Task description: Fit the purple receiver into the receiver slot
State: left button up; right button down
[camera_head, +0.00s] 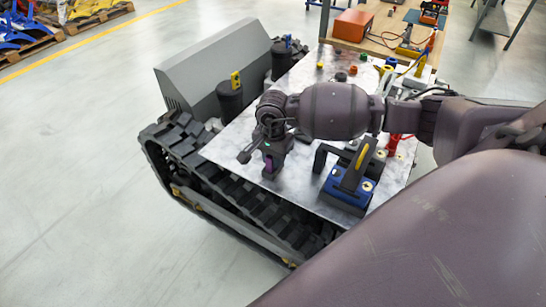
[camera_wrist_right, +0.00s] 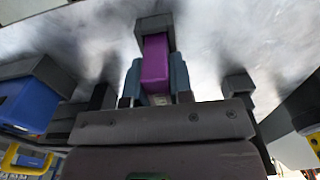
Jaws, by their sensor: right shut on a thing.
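The purple receiver (camera_wrist_right: 155,62) is between the two bluish-grey fingers of my right gripper (camera_wrist_right: 156,80) in the right wrist view, and the gripper is shut on it. A dark grey block (camera_wrist_right: 155,24) adjoins its far end; I cannot tell whether this is the receiver slot or how deep the receiver sits. In the head view a small purple patch of the receiver (camera_head: 268,165) shows at my right gripper (camera_head: 270,160), low over the near left part of the marbled plate. The slot is not clearly visible there. My left gripper is not in view.
The marbled plate (camera_head: 232,150) lies on a tracked carrier (camera_head: 180,145). A blue box with a black handle (camera_head: 345,193) stands right of the gripper. Black cylinders, one with a yellow tab (camera_head: 230,98), stand at the left. A wooden bench (camera_head: 375,45) is behind.

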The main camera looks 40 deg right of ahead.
jog(key=shift+f, duration=0.2)
jog(key=c, duration=1)
grip_release()
jog(key=shift+r, duration=0.1)
notch_tip(320, 180, up, 12)
jog(key=shift+r+p, duration=0.15)
jog(key=shift+p, duration=0.25)
